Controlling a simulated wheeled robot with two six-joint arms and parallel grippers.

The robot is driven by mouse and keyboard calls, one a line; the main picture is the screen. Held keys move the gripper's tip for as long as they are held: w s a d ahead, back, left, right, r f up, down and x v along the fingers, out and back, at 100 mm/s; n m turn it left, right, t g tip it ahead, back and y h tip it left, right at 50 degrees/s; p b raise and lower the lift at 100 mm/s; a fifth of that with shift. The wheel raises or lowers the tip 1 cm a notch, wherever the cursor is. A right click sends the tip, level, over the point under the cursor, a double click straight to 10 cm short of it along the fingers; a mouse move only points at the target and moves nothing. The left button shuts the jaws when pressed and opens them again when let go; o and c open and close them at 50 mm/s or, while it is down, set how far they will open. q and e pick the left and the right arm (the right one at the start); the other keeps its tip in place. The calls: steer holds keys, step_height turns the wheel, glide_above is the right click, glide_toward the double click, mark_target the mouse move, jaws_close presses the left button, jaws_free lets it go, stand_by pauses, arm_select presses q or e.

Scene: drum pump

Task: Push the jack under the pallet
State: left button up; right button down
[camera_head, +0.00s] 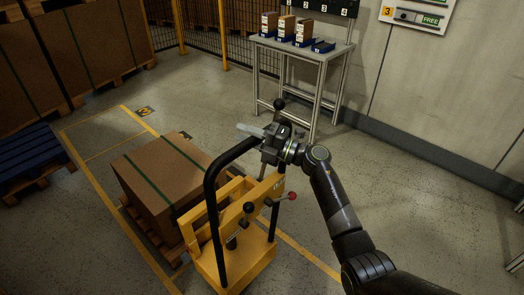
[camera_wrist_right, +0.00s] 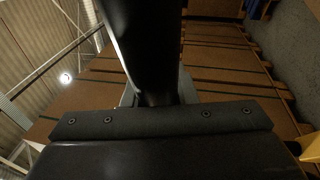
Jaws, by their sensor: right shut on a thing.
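The yellow jack (camera_head: 236,262) stands in the lower middle of the head view, with a black hoop handle (camera_head: 211,215) rising from it. A wooden pallet (camera_head: 140,222) carries a brown strapped carton (camera_head: 165,178) just left of the jack. The jack's front is close against the loaded pallet; its forks are hidden, so I cannot tell how far under they are. My right gripper (camera_head: 262,135) is shut on the top of the handle. The black handle bar (camera_wrist_right: 145,45) fills the middle of the right wrist view. My left gripper is not in view.
Yellow floor lines (camera_head: 95,150) mark a bay around the pallet. A blue pallet (camera_head: 28,155) lies at the left. A metal table (camera_head: 300,50) with small boxes stands at the back near the wall.

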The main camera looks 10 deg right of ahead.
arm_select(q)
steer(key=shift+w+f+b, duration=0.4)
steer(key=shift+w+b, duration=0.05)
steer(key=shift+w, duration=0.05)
arm_select(e)
steer(key=shift+w+a+f, duration=0.2)
steer(key=shift+w+a, duration=0.2)
steer(key=shift+w, duration=0.05)
steer(key=shift+w+a+f, duration=0.2)
steer(key=shift+w+a, duration=0.2)
steer(key=shift+w, duration=0.05)
steer(key=c, duration=1.5)
jaws_free()
steer(key=o, duration=0.3)
steer(key=shift+r, duration=0.1)
steer(key=shift+o, duration=0.2)
steer(key=shift+r, duration=0.1)
